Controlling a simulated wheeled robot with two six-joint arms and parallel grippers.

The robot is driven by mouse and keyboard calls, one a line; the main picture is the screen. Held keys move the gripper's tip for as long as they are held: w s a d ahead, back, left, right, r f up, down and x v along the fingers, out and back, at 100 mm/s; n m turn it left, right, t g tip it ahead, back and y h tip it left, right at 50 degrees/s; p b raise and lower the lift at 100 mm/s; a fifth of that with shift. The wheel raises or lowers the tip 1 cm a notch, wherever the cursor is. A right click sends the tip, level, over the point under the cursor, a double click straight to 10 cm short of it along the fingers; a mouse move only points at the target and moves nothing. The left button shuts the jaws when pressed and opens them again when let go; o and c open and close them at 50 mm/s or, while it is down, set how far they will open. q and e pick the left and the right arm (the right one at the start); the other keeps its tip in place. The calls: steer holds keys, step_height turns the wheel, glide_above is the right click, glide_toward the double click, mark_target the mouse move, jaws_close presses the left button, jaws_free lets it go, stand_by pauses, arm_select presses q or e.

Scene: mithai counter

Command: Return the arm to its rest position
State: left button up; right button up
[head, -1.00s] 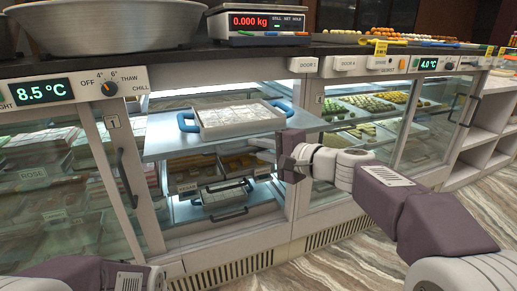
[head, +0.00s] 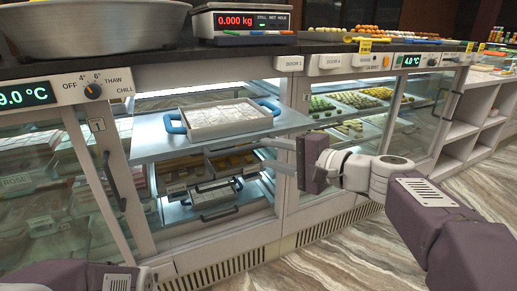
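My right gripper (head: 264,152) is in front of the open bay of the display counter, to the right of the pulled-out shelf. Its two fingers point left and stand apart, with nothing between them. Part of my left arm shows at the bottom left edge; its gripper is out of view. A white tray with blue handles (head: 222,131) holds pale sweets and rests on the metal shelf (head: 165,148). My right gripper is apart from the tray.
A smaller handled tray (head: 212,202) sits on the lower shelf. Glass doors (head: 105,180) flank the bay. A scale (head: 240,22) and a large metal bowl (head: 95,25) stand on the countertop. The floor (head: 350,250) in front is clear.

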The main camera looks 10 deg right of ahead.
steer(key=shift+s+d, duration=0.15)
steer(key=shift+s, duration=0.05)
